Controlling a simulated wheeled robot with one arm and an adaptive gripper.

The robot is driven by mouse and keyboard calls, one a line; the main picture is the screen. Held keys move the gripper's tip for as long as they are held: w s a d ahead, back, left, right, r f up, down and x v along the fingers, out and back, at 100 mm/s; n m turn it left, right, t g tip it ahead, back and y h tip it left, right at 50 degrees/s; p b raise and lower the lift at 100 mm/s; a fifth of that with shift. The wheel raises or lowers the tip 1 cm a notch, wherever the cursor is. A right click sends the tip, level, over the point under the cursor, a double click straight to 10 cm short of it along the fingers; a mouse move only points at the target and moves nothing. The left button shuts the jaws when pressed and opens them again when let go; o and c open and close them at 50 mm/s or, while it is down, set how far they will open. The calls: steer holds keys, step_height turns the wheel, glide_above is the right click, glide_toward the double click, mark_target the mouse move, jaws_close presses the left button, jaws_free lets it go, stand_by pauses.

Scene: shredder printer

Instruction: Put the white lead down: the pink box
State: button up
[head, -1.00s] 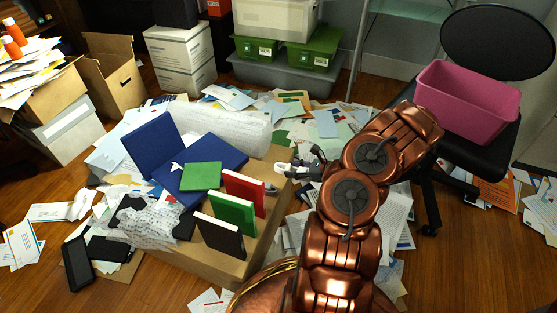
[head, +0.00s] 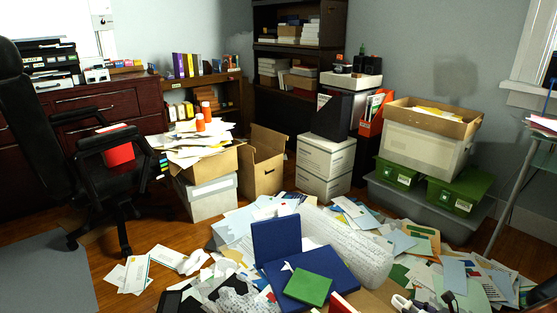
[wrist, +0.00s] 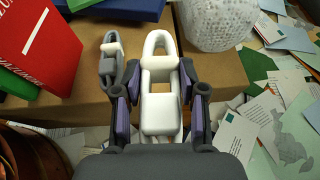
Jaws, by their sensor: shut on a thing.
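In the wrist view my gripper (wrist: 158,82) is shut on the white lead (wrist: 160,108), a looped piece held between the two fingers. Its loop end points away over the edge of a cardboard box (wrist: 225,72). In the head view the white lead (head: 401,302) shows at the bottom edge, with part of my gripper (head: 440,302) beside it. The pink box is in neither view now; the earlier head view has it on a black chair at the right.
A grey lead (wrist: 111,62) lies on the box edge, left of the fingers. Blue binders (head: 276,240), a green book (head: 302,288) and a red book (wrist: 45,40) are close by. White bubble wrap (head: 345,245) lies behind. Loose papers (head: 470,270) cover the floor.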

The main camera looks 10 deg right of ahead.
steer(key=w+a+r, duration=0.6)
steer(key=w+r, duration=0.3)
steer(key=w+a+r, duration=0.5)
steer(key=w+r, duration=0.3)
steer(key=r, duration=0.1)
steer(key=a+r+m+t+h, duration=0.1)
steer(key=a+r, duration=0.7)
steer(key=a, duration=0.2)
steer(key=a+r+m+h, duration=0.1)
steer(key=a+r, duration=0.7)
steer(key=a, duration=0.3)
step_height(320, 180, up, 38)
steer(key=p, duration=3.8)
steer(key=shift+d, duration=0.2)
steer(key=shift+w, duration=0.1)
